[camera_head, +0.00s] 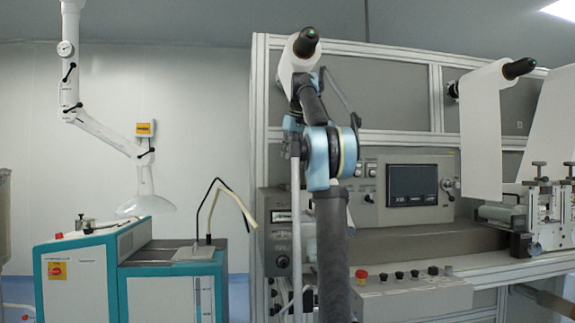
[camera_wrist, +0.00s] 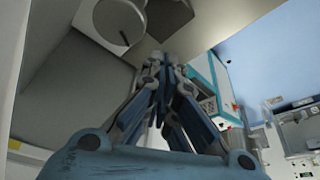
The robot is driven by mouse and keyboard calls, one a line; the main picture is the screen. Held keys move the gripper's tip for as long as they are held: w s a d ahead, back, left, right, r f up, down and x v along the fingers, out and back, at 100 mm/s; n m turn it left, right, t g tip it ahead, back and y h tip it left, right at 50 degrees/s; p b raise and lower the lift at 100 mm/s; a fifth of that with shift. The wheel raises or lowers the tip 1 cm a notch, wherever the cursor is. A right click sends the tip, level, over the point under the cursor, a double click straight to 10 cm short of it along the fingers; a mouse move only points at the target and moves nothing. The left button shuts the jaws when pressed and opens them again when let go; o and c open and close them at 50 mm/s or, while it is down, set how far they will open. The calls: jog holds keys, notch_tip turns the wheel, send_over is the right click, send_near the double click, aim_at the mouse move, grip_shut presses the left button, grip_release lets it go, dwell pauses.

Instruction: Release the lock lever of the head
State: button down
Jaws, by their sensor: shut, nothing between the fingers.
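The web converter (camera_head: 395,95) fills the right half of the head view. At its right edge stands a metal head assembly (camera_head: 545,215) with dark knobs and clamps on top. I cannot tell which part is the lock lever. In the wrist view my gripper (camera_wrist: 166,62) has its fingers together with nothing between them. Beyond the fingertips, at upper left, is a round grey disc (camera_wrist: 105,22) with a small dark lever-like piece (camera_wrist: 125,37). The fingers appear apart from the disc. In the head view my arm stands in front of the converter, and my gripper cannot be made out.
A control panel with a dark screen (camera_head: 411,186) sits behind my arm. A button box (camera_head: 415,297) juts out below. White web (camera_head: 481,125) hangs from a roller at right. A teal-and-white cabinet (camera_head: 75,280) and a white extraction arm (camera_head: 105,135) stand left.

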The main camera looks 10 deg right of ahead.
jog(key=x, duration=0.9)
jog(key=shift+a+f, duration=0.1)
jog(key=shift+s+d, duration=0.35)
jog(key=shift+s, duration=0.2)
jog(key=shift+s+d, duration=0.3)
jog(key=shift+s, duration=0.2)
jog(key=shift+s+d+f, duration=0.25)
jog(key=shift+s+d, duration=0.2)
jog(key=shift+s, duration=0.2)
jog(key=shift+a, duration=0.15)
